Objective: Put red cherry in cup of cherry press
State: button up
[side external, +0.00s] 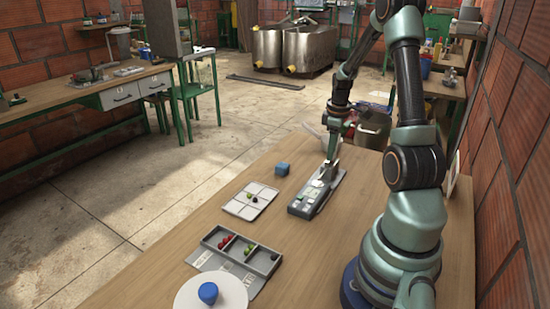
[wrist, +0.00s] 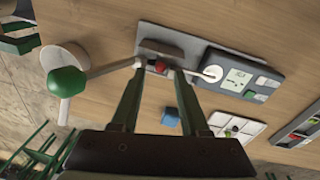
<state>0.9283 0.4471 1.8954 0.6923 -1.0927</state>
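The cherry press (side external: 303,208) is a grey device on the table; in the wrist view its grey panel (wrist: 238,72) shows to the right. A red cherry (wrist: 162,66) shows between my fingertips, at a dark spot on the press that looks like its cup; I cannot tell how deep it sits. My gripper (wrist: 160,70) is open, its fingers clearly wider apart than the cherry. In the side view my gripper (side external: 327,178) is low over the far end of the press, and the cherry there is hidden.
A grey compartment box (side external: 270,262) holds red, green and dark cherries. A white tray (side external: 238,208) bears a few cherries. A blue cube (side external: 282,169) lies left of the press. A green knob on a rod (wrist: 67,81) is left of my fingers. A white disc (side external: 220,298) bears a blue knob.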

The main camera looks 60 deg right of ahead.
jog(key=shift+r, duration=0.15)
notch_tip(320, 180, up, 12)
jog(key=a, duration=0.1)
jog(key=shift+s, duration=0.4)
dwell(0.3)
jog(key=w+a+r+m+t, duration=0.1)
jog(key=a+r+t, duration=0.1)
jog(key=a, duration=1.4)
jog(key=w+a+r+t+y, duration=0.1)
jog(key=w+a+r+t, duration=0.1)
jog(key=a, duration=1.5)
jog(key=shift+w+a+r+m+t, duration=0.25)
jog(key=shift+w+r+m+t, duration=0.05)
jog(key=shift+r+m+t, duration=0.1)
